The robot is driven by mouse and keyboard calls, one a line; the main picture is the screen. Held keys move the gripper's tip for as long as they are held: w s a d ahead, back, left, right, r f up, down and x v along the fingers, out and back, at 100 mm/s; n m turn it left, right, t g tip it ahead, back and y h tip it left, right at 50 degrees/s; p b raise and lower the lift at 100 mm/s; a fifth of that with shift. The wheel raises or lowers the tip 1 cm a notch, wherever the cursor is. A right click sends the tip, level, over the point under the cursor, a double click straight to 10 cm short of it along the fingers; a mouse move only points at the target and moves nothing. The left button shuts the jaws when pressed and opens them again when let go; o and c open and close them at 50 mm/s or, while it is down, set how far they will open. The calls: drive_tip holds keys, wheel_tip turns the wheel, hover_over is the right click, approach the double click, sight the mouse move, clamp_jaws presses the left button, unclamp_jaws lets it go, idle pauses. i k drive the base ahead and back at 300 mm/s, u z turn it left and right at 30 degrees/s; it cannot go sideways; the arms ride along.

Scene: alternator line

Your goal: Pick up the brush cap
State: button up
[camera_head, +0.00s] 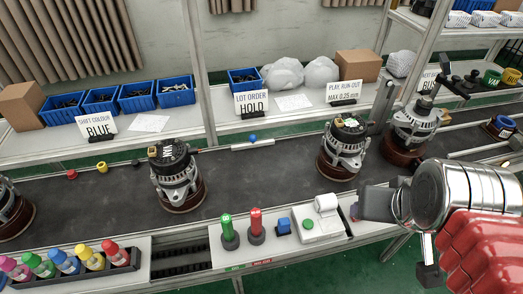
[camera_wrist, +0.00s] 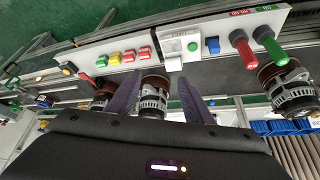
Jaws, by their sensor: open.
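No part is labelled as the brush cap. Small cap-like pieces lie on the dark conveyor in the head view: a blue one (camera_head: 252,138) by a white bar, a red one (camera_head: 72,174) at the left, and a black one (camera_head: 135,162). I cannot tell which is the brush cap. My gripper (camera_wrist: 160,100) is open and empty in the wrist view, its two purple-grey fingers apart, with an alternator (camera_wrist: 153,97) seen beyond them. In the head view my gripper is at the right, well away from the blue and red pieces.
Alternators on round bases stand along the belt (camera_head: 105,205), one at left centre (camera_head: 175,177) and one right of centre (camera_head: 343,150). A front panel holds green (camera_head: 229,235) and red (camera_head: 256,228) handles. Bottles (camera_head: 65,258) stand front left. Signs read "SHIFT COLOUR BLUE" (camera_head: 97,127) and "LOT ORDER HOLD" (camera_head: 251,104).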

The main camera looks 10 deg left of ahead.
sight(84, 253)
drive_tip(key=u, duration=2.45)
